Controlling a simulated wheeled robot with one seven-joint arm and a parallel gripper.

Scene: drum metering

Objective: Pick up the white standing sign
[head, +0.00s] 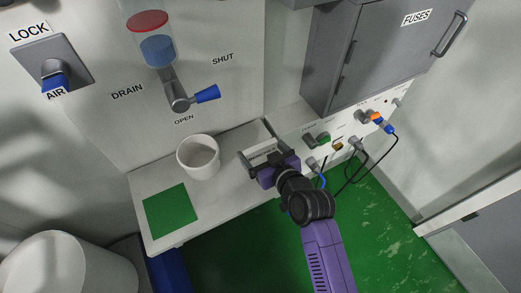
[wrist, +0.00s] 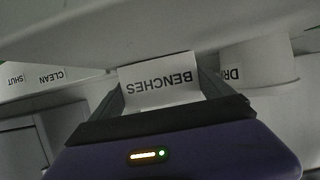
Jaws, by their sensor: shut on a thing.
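The white standing sign (wrist: 160,85) shows between my fingers in the wrist view, with the word BENCHES upside down in the picture. My gripper (wrist: 163,92) is shut on it, with one dark finger at each side. In the head view my gripper (head: 264,158) is over the right part of the pale bench, and the sign (head: 262,151) shows as a thin white strip between the fingers. My gripper hides part of the sign. I cannot tell whether its base touches the bench.
A white cup (head: 199,158) stands on the bench (head: 152,184) to the left, near a green square (head: 170,209). A panel with knobs and cables (head: 345,135) is to the right, below a grey fuse box (head: 365,50). A drain valve (head: 180,98) is on the wall.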

